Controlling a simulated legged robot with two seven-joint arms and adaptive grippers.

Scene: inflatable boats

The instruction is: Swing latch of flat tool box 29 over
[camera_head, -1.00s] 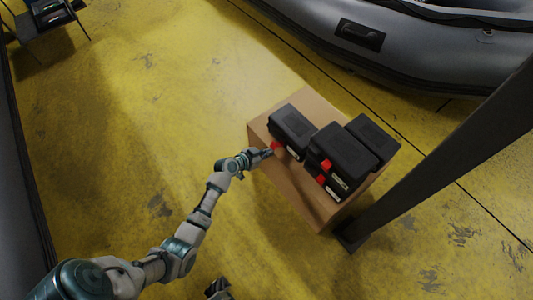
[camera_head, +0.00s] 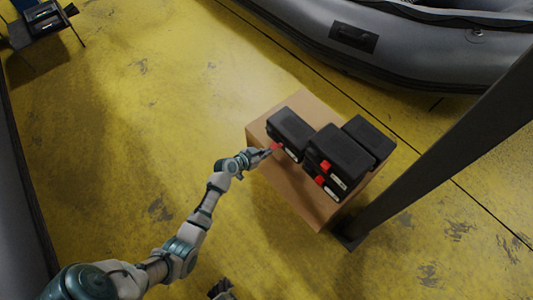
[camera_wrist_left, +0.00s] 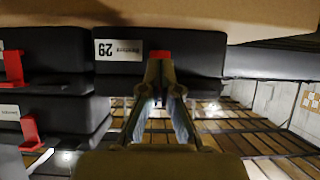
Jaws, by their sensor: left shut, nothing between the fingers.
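Flat tool box 29 (camera_head: 290,127) is a black case on the left of a cardboard box. In the left wrist view, which is upside down, its front shows a white label reading 29 (camera_wrist_left: 118,50). Its red latch (camera_wrist_left: 160,54) is beside the label, and also shows in the head view (camera_head: 276,147). My left gripper (camera_head: 269,151) is at the latch, shut and empty. Its fingertips (camera_wrist_left: 160,68) are right at the latch; I cannot tell if they touch. A dark part at the bottom edge of the head view seems to be my right gripper (camera_head: 221,290), mostly cut off.
More black cases with red latches (camera_head: 341,150) stand right of box 29 on the cardboard box (camera_head: 290,187). A dark post (camera_head: 420,165) rises just right of it. A grey inflatable boat (camera_head: 360,45) lies behind. Yellow floor to the left is clear.

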